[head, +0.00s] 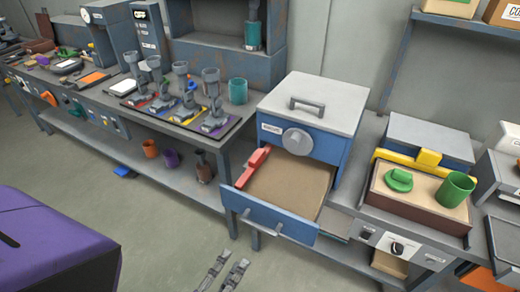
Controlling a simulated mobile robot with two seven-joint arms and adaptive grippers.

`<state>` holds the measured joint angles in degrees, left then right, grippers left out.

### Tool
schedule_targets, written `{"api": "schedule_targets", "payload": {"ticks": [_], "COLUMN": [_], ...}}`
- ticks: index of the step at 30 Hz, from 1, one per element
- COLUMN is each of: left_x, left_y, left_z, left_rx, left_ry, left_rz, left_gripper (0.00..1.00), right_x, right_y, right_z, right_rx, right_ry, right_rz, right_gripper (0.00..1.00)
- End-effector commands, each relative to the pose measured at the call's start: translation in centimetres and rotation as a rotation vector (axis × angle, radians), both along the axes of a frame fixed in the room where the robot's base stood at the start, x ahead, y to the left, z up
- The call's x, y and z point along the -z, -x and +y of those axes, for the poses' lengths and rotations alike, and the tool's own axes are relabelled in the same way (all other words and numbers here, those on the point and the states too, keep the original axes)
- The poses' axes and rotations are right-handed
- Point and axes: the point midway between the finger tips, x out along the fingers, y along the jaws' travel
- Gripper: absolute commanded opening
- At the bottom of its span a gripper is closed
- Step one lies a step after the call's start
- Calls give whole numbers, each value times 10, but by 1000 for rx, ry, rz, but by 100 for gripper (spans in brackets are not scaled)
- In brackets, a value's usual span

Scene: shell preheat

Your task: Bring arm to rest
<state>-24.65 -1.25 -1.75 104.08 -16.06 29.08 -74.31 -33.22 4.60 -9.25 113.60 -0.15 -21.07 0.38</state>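My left gripper (225,271) shows at the bottom edge, with two grey fingers apart and nothing between them. It is over the bare floor, in front of the blue preheat box and clear of it. Its arm is below the picture. My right gripper is not in view. The blue box (330,147) has a grey lid with a handle and a round knob on its front. Its blue-fronted drawer (268,217) is pulled out. A red object (253,166) lies at the drawer's left side, and the drawer's brown floor is otherwise bare.
A tray (415,210) with a green cup (455,189) and a green ring-like piece (399,180) stands to the right. Several grey tools stand on a rack at the left bench. A large purple-topped block (45,235) fills the lower left. Floor between is clear.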

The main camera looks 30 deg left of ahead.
Motion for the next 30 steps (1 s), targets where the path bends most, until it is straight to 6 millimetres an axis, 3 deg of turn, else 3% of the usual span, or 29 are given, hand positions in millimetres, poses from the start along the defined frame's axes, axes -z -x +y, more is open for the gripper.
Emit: {"api": "schedule_targets", "payload": {"ticks": [8, 11, 14, 18, 24, 27, 30], "left_x": [3, 18, 42, 76, 104, 103, 100], "left_y": [0, -1, 2, 23, 74, 97, 106], "left_z": [1, 7, 12, 13, -3, -13, -14], "left_rx": [-4, -37, -115, -288, -571, -643, -640], "left_ry": [45, 200, 476, 917, 1379, 1464, 1457], "left_rz": [13, 82, 204, 397, 610, 680, 689], "left_gripper": [30, 30, 30, 30, 30, 30, 30], "right_x": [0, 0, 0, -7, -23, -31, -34], "right_y": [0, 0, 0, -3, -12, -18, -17], "right_z": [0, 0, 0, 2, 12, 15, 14], "right_rx": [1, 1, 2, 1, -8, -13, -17], "right_ry": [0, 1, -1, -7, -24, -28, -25], "right_rz": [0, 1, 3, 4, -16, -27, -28], "right_gripper": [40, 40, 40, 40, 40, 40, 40]}}
